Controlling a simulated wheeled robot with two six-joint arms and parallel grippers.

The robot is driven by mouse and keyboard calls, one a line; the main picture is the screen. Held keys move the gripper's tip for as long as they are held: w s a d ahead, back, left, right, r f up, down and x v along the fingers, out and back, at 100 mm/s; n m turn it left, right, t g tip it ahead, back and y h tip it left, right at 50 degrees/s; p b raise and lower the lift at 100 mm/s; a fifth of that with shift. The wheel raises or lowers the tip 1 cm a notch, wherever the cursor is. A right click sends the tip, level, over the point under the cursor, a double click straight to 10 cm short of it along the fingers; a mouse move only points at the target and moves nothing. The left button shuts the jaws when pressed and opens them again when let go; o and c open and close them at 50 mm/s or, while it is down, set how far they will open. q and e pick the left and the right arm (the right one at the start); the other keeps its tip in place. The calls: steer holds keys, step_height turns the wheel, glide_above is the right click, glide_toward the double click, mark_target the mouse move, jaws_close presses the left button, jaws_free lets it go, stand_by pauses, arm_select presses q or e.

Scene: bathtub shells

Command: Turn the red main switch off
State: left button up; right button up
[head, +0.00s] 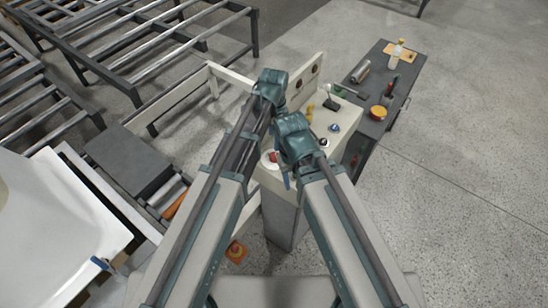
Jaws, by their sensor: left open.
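The red main switch (273,157) appears as a small red knob on a pale round plate. It sits at the near left end of the cream console (345,116), partly hidden by my arms. My left gripper (285,174) is open, just beside and below the red knob in the picture. Only a thin teal part of it shows, so I cannot tell whether it touches the knob. My right gripper is hidden behind the arm links.
The console also carries a yellow lever (309,113), a black-handled lever (331,104) and a blue knob (334,127). A dark bench (392,65) stands behind right, with a bottle (397,50). Roller frames (150,45) fill the left. Floor at right is clear.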

mark_target(274, 155)
arm_select(q)
step_height(274, 155, down, 9)
steer(key=b, duration=0.8)
steer(key=shift+f, duration=0.15)
jaws_close()
